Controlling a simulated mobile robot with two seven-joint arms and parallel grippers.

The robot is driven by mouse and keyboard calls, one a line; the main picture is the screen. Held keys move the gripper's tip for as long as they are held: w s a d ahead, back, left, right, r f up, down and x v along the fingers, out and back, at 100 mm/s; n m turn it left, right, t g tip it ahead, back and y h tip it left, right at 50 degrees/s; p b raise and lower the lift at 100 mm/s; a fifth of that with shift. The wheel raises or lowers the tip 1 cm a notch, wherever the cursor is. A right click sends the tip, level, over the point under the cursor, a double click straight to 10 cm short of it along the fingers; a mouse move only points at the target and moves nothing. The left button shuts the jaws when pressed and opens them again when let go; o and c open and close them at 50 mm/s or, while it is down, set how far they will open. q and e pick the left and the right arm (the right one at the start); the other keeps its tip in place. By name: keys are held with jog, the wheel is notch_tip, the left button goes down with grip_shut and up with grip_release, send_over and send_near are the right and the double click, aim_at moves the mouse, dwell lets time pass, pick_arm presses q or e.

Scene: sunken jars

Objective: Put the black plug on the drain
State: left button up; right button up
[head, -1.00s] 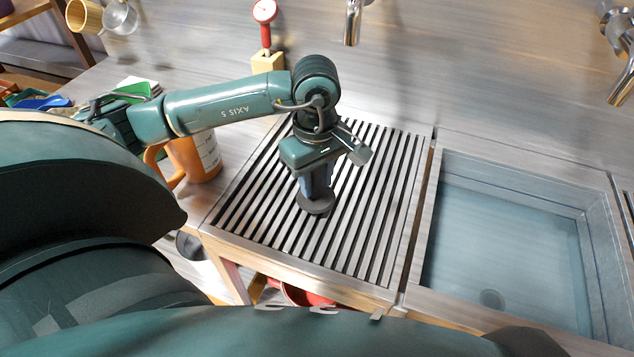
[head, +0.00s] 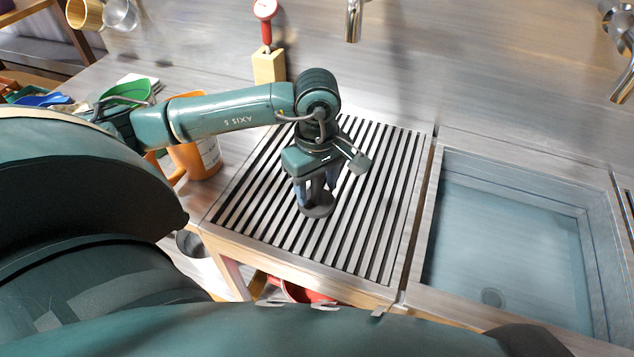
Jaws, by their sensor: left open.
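The black plug (head: 318,211) is a dark round disc lying on the slatted drainboard (head: 375,205), toward its front left. My left gripper (head: 317,200) points down right over the plug, its two blue-grey fingers spread apart. The fingertips are at the plug's top; I cannot tell whether they touch it. The drain (head: 492,297) is a small dark round spot on the floor of the sink (head: 510,240), to the right of the drainboard. It looks uncovered, under bluish water. My right gripper is not in view.
An orange mug (head: 196,155) stands left of the drainboard, behind my forearm. A wooden block (head: 269,66) with a red-handled dial tool stands at the back. A tap (head: 354,20) hangs above the drainboard, another (head: 622,85) beside the sink. A raised rim separates drainboard and sink.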

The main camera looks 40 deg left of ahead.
pick_arm(q)
jog(key=shift+r, duration=0.15)
notch_tip(320, 180, up, 12)
jog(key=shift+b, duration=0.3)
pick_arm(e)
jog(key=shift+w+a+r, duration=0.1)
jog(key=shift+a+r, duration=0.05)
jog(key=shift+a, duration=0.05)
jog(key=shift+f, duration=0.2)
